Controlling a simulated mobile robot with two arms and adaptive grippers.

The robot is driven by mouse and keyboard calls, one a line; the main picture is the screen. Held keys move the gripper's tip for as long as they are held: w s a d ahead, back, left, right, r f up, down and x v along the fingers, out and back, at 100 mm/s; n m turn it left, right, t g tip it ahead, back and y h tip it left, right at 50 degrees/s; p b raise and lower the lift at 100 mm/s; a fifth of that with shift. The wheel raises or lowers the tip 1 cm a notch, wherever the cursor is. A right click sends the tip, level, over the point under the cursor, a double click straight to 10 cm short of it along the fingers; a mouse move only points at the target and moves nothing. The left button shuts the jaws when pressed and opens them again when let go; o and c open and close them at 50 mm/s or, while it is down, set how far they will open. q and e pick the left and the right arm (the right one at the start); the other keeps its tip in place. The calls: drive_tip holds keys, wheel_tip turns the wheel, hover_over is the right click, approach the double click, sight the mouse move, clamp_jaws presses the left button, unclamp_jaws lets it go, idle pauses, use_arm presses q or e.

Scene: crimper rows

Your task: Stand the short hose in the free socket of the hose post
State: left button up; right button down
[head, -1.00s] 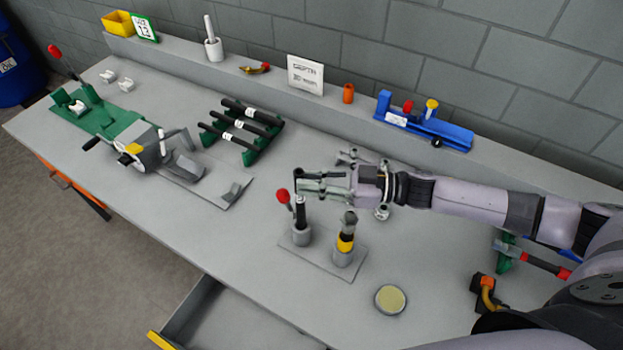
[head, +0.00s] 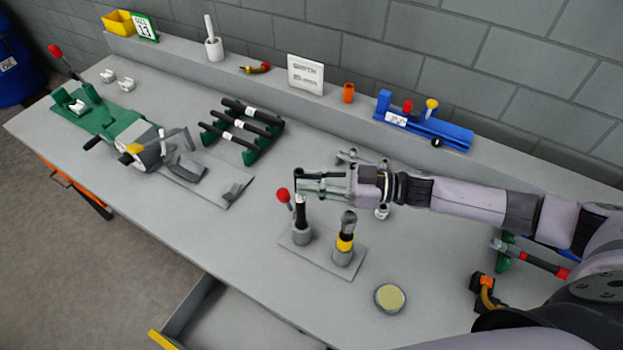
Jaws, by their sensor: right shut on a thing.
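The hose post is a grey plate (head: 322,262) with two grey round sockets. Its right socket (head: 342,257) holds an upright piece with a yellow band and a grey top (head: 347,226). A short black hose with a pale top end (head: 300,212) stands upright at the left socket (head: 301,236); its lower end looks to be inside, but the depth cannot be told. My right gripper (head: 312,185) reaches in from the right, its fingers at the top of this hose and shut on it. The exact contact is hard to see. My left gripper is not in view.
A red-knobbed stick (head: 284,196) stands close beside the left socket. A round yellowish tin (head: 390,298) is in front. An open drawer (head: 240,318) juts out below the bench.

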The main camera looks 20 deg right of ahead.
drive_tip(key=shift+a+r+p, duration=0.1)
drive_tip(key=shift+p, duration=0.45)
idle(1.2)
drive_tip(key=shift+f+b, duration=0.3)
drive_tip(key=shift+f, duration=0.1)
drive_tip(key=shift+r, duration=0.1)
drive_tip(key=shift+r+p, duration=0.25)
drive_tip(key=shift+p, duration=0.2)
